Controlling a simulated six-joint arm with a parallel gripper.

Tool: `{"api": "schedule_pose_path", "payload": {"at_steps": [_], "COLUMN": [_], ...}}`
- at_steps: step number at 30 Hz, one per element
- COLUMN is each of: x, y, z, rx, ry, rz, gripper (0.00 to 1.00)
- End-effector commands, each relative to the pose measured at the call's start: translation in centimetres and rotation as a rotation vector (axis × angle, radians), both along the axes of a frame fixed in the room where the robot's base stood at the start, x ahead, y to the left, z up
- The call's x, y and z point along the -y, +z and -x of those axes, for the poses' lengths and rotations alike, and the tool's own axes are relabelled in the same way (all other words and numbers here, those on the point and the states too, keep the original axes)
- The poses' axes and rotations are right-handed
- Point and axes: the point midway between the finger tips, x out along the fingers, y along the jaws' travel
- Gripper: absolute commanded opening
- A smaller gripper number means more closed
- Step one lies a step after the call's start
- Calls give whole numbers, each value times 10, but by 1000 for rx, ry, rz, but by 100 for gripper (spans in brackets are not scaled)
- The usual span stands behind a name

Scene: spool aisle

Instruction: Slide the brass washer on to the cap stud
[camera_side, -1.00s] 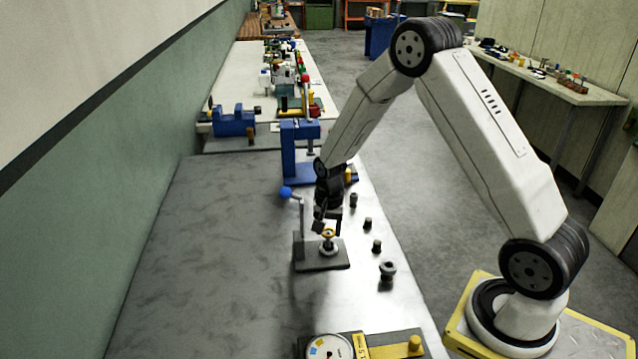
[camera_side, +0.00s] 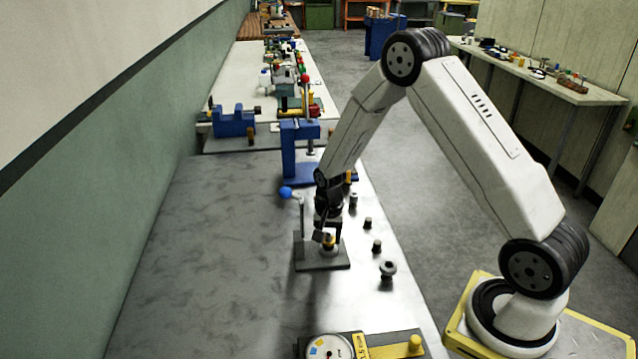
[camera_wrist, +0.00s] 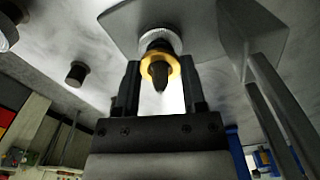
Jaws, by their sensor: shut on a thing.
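The brass washer (camera_wrist: 147,68) is held between the two dark fingers of my gripper (camera_wrist: 160,72) in the wrist view. The dark pointed tip of the cap stud (camera_wrist: 160,82) shows through the washer's hole, so the washer appears to be around the stud near its tip. A pale round collar (camera_wrist: 158,36) sits behind it at the stud's base, with the washer apparently apart from it. In the side view my gripper (camera_side: 327,237) is low over the grey plate (camera_side: 308,262), and the washer (camera_side: 329,241) is a small yellow spot there, partly hidden by the fingers.
A lever with a blue knob (camera_side: 285,193) stands just left of the gripper. A blue press frame (camera_side: 291,155) stands behind. Several dark pegs (camera_side: 376,246) line the right side of the bench. A dial gauge (camera_side: 329,347) lies at the front; the bench's left is clear.

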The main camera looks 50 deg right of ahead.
Motion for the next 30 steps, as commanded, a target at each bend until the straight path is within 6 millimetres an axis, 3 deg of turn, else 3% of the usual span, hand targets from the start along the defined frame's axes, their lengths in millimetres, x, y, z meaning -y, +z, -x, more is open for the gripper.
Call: {"api": "schedule_pose_path", "payload": {"at_steps": [6, 7, 10, 22, 30], "x": [0, 0, 0, 0, 0], "y": [0, 0, 0, 1, 18], "z": [0, 0, 0, 0, -1], "rx": [0, 0, 0, 1, 3], "ry": [0, 0, 0, 0, 0], "rz": [0, 0, 0, 0, 1], "gripper": [0, 59, 91, 94, 94]}}
